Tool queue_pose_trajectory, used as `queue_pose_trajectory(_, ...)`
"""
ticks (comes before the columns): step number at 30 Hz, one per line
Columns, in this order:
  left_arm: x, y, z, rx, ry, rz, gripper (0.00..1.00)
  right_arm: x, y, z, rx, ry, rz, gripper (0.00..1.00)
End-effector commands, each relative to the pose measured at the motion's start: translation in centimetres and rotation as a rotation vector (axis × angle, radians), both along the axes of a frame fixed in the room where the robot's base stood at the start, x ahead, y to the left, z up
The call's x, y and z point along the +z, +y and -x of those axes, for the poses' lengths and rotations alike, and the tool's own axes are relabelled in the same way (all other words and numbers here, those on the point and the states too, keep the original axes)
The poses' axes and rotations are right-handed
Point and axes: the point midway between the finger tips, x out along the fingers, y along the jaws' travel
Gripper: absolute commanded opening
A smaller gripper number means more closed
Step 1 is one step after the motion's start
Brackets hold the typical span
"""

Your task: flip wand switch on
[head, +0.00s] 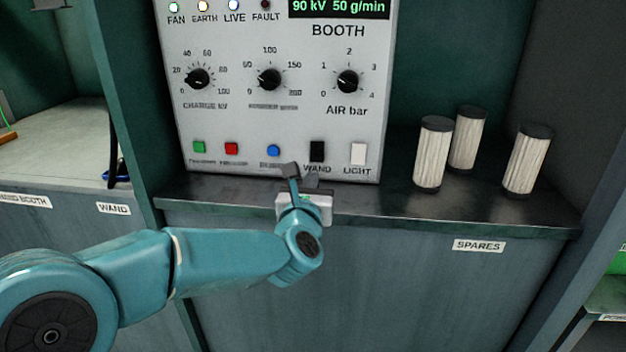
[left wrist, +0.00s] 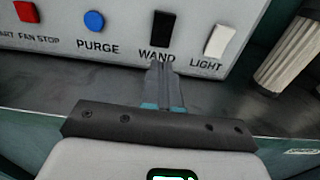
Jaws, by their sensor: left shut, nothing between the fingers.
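The black WAND switch (head: 317,151) is a small rocker low on the grey BOOTH panel (head: 230,125), between the blue button and the white LIGHT switch. In the left wrist view the WAND switch (left wrist: 163,29) is upright, straight ahead of my fingers. My left gripper (head: 300,175) is shut and empty, in front of the panel's lower edge, just below the switch. Its fingers (left wrist: 161,80) point at the WAND label and overlap its lower side in the picture. I cannot tell whether they touch the panel. My right gripper is not in view.
The white LIGHT switch (head: 358,154) is close on the right and the blue PURGE button (head: 273,150) close on the left. Three pleated filters (head: 433,155) stand on the dark shelf (head: 480,205) to the right. The display (head: 338,8) reads 90 kV 50 g/min.

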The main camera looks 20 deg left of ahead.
Motion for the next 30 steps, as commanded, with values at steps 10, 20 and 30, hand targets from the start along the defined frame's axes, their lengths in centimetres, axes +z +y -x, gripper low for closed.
queue_pose_trajectory(10,-0.7,-1.6,5.6,-0.001,0.000,0.001,0.00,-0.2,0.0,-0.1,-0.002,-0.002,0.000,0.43)
queue_pose_trajectory(20,-1.0,-2.1,7.5,0.001,0.000,0.001,0.00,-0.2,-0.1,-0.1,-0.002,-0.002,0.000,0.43)
queue_pose_trajectory(30,-1.0,-2.1,7.6,0.001,0.000,0.000,0.00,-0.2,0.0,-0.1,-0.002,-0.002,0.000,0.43)
